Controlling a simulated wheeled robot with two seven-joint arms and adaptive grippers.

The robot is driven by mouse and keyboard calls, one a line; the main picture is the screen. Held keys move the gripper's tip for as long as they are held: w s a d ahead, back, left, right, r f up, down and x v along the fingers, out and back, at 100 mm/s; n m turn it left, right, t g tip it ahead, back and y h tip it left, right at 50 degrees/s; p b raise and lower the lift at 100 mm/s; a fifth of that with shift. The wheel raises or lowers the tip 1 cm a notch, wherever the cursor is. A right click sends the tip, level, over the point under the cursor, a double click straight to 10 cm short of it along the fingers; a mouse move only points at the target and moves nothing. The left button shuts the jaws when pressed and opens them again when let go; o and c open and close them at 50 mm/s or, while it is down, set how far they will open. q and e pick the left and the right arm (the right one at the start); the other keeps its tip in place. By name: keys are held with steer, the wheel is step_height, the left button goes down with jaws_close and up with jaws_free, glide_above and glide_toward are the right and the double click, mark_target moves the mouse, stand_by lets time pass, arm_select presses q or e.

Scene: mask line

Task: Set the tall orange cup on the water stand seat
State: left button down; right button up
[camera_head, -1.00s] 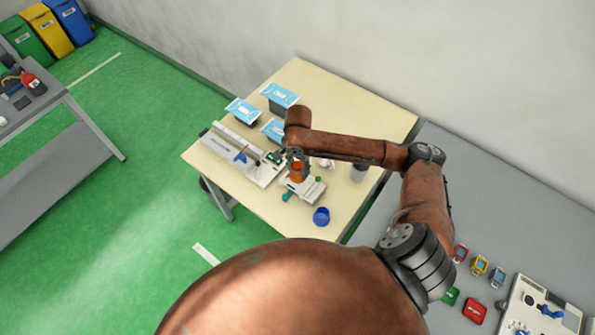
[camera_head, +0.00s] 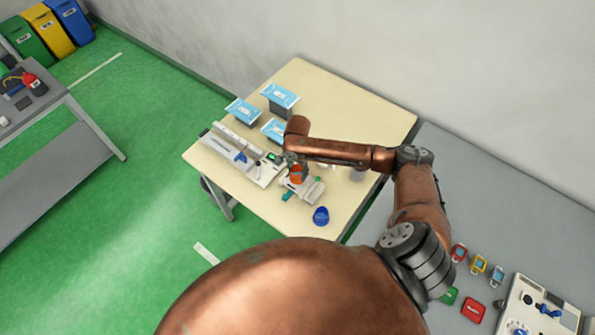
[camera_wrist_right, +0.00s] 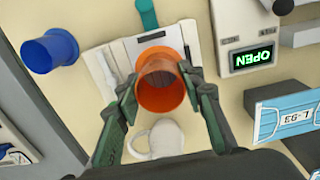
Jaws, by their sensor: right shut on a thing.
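The tall orange cup (camera_wrist_right: 160,85) is between the fingers of my right gripper (camera_wrist_right: 158,95), which is shut on it. In the head view the orange cup (camera_head: 296,172) is partly hidden by my right gripper (camera_head: 297,165). It is over a white stand with a teal tab (camera_head: 307,188); the stand also shows behind the cup in the wrist view (camera_wrist_right: 125,55). I cannot tell whether the cup touches the stand. My left gripper is not in view.
A blue cup (camera_head: 321,215) stands near the table's front edge. A white mug (camera_wrist_right: 160,138) is close to the gripper in the wrist view. The table's (camera_head: 345,105) back right is mostly clear.

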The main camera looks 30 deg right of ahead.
steer(key=shift+f, duration=0.25)
steer(key=shift+f+p, duration=0.3)
steer(key=o, duration=1.2)
steer(key=shift+c, duration=0.2)
steer(key=shift+w+r+b, duration=0.1)
steer(key=shift+r+b, duration=0.35)
steer(key=shift+r, duration=0.05)
step_height(320, 180, up, 12)
steer(key=shift+b, duration=0.3)
steer(key=shift+r, duration=0.1)
